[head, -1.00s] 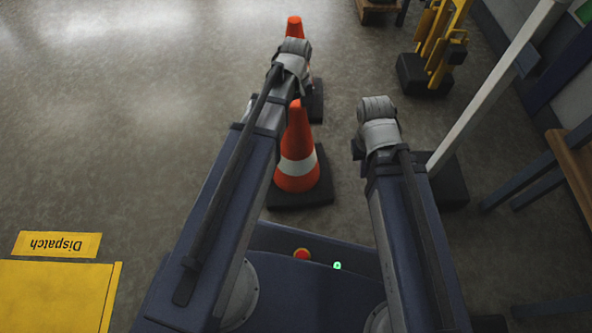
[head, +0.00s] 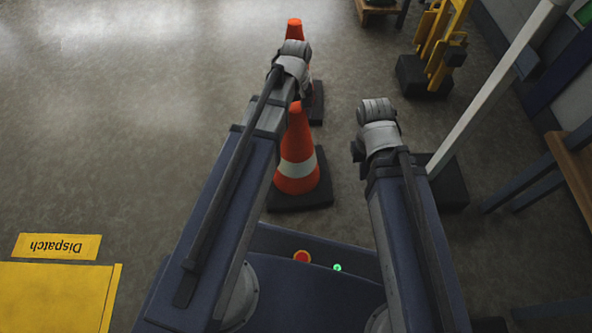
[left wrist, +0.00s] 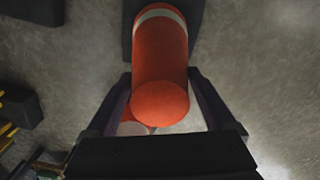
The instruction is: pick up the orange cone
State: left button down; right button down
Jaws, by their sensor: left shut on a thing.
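The near orange cone (head: 297,175), with one white band and a dark square base, stands upright on the floor just in front of my base. In the left wrist view the cone (left wrist: 161,60) runs up between the two dark fingers, its rounded tip closest to the camera. My left gripper (left wrist: 160,82) is shut on this cone, near its upper part. In the head view my left arm hides the fingers and part of the cone. My right gripper (head: 358,152) hangs apart from the cone, to its right, with its fingers hidden.
A second orange cone (head: 294,27) stands behind the near one, partly covered by my left wrist. The floor at left is clear beyond the yellow Dispatch sign (head: 57,246).

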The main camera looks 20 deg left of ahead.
pick_arm(q)
jog(key=shift+r, duration=0.1)
dwell(0.3)
notch_tip(320, 180, up, 10)
jog(key=p, duration=1)
dwell(1.4)
